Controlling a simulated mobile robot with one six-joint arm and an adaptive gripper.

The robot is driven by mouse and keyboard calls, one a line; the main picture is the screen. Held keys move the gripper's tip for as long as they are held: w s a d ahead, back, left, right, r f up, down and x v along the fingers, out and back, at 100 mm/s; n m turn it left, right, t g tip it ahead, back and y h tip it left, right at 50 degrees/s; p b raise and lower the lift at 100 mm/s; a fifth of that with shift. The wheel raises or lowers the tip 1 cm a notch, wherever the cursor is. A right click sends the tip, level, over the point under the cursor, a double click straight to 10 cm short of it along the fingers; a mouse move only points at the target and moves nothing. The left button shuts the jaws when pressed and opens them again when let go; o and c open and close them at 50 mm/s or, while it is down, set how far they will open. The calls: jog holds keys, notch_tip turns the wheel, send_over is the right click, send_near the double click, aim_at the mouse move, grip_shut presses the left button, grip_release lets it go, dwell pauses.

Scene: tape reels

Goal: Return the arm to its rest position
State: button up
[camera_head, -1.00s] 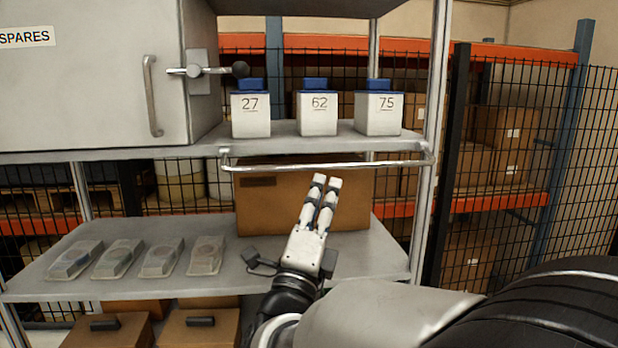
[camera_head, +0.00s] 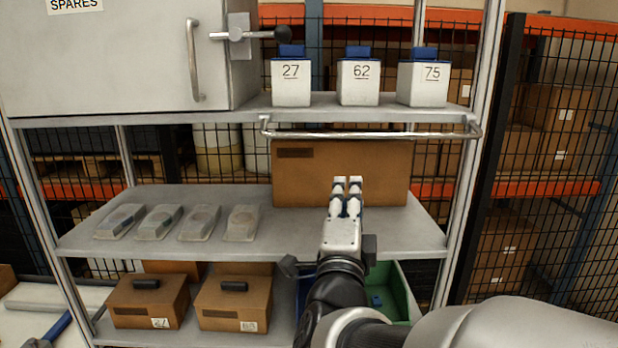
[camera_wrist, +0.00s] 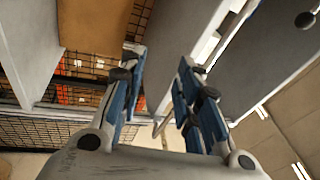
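My gripper (camera_head: 347,182) points up and away from me in the head view, in front of the cardboard box on the middle shelf. In the wrist view my gripper (camera_wrist: 160,60) shows two fingers with blue inner pads standing apart. The gap between them is empty, so it is open. My arm reaches in from the bottom right in the head view.
The middle shelf (camera_head: 150,250) holds several clear-lidded cases (camera_head: 180,222) and a large cardboard box (camera_head: 290,180). Above are a rail (camera_head: 370,135), bins 27 (camera_head: 291,90), 62 (camera_head: 359,88) and 75 (camera_head: 423,90), and the spares cabinet (camera_head: 120,60). Lidded boxes (camera_head: 233,305) and a green crate (camera_head: 402,285) sit below.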

jog(key=s+d+f+n+g+y+b, duration=0.2)
jog(key=s+f+n+g+y+b, duration=0.35)
jog(key=s+f+n+g, duration=0.95)
jog(key=s+d+f+n, duration=0.2)
jog(key=s+f, duration=0.3)
jog(key=s, duration=0.2)
jog(key=s+d+f+n+h, duration=0.1)
jog(key=s+d+f+n, duration=0.1)
jog(key=s+f, duration=0.4)
jog(key=shift+s+d+f+g, duration=0.3)
jog(key=shift+s+g, duration=0.1)
jog(key=shift+s, duration=0.4)
